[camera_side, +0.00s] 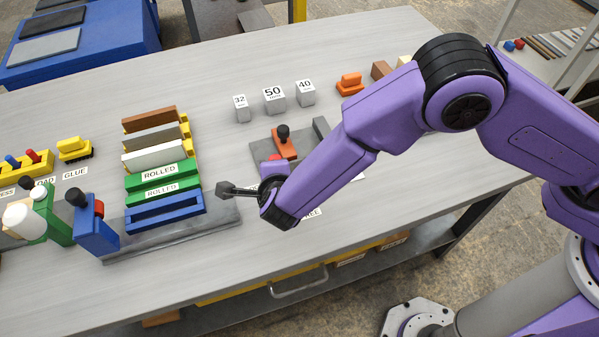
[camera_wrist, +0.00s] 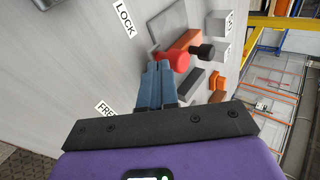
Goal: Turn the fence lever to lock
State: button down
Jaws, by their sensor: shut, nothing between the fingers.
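A red round knob (camera_wrist: 179,61), which looks like the end of the fence lever, shows in the wrist view beside the fingertips; I cannot tell if they touch. In the side view a bit of the red knob (camera_side: 275,157) shows above my wrist. My gripper (camera_wrist: 158,66) is shut and empty, its blue-grey fingers pointing toward the knob. The LOCK label (camera_wrist: 125,19) is at upper left in the wrist view, the FREE label (camera_wrist: 106,109) nearer my palm. The lever's arm is mostly hidden.
An orange block with a black knob (camera_side: 284,143) stands on a grey plate (camera_side: 262,148) just behind the red knob. Grey blocks marked 32, 50 and 40 (camera_side: 274,99) stand farther back. A rack of coloured boards (camera_side: 163,210) is to the left. The table between is clear.

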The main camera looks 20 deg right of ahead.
jog(key=s, duration=0.1)
jog(key=s+a, duration=0.1)
jog(key=s, duration=0.1)
jog(key=shift+s+r, duration=0.15)
jog(key=shift+s, duration=0.05)
jog(key=v, duration=0.9)
jog(key=shift+a+r, duration=0.15)
